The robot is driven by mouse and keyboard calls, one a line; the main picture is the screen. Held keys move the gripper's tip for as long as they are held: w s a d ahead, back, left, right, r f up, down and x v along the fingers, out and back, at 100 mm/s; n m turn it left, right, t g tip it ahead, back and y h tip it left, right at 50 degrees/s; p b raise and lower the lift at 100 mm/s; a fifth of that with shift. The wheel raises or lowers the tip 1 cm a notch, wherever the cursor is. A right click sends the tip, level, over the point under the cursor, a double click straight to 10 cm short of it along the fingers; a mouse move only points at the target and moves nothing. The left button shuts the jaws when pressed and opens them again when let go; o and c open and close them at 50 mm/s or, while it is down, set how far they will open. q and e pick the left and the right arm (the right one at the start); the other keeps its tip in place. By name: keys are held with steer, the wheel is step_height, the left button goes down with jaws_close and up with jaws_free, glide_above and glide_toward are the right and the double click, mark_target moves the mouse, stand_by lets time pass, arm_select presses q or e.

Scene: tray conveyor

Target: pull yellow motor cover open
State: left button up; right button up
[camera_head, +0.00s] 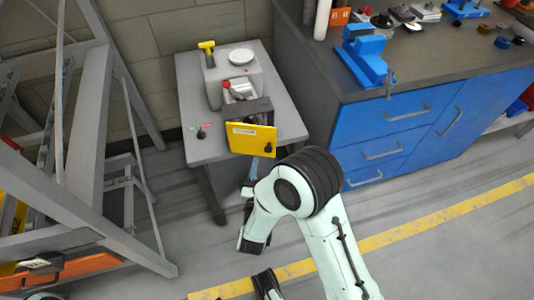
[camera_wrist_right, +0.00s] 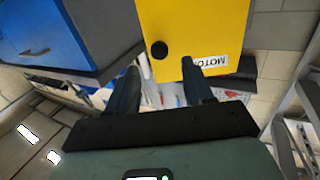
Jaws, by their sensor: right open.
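The yellow motor cover (camera_head: 246,139) is a flat panel with a label and a black knob (camera_head: 268,148) near its lower right. It stands at the front of a grey machine on a small grey table. In the right wrist view the cover (camera_wrist_right: 205,25) fills the top middle, with its knob (camera_wrist_right: 159,50) and part of the word "MOTOR" showing. My right gripper (camera_wrist_right: 160,66) is open, its two fingers apart with the knob between and just beyond their tips. In the head view this gripper (camera_head: 254,170) is just below the cover, partly hidden by my arm. My left gripper is not seen.
A blue drawer cabinet (camera_head: 405,112) with a blue vise (camera_head: 365,55) stands right. A grey metal frame (camera_head: 88,125) stands left. A yellow stripe (camera_head: 400,235) crosses the floor.

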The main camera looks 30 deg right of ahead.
mark_target(268, 151)
steer(key=shift+x, duration=2.75)
jaws_close()
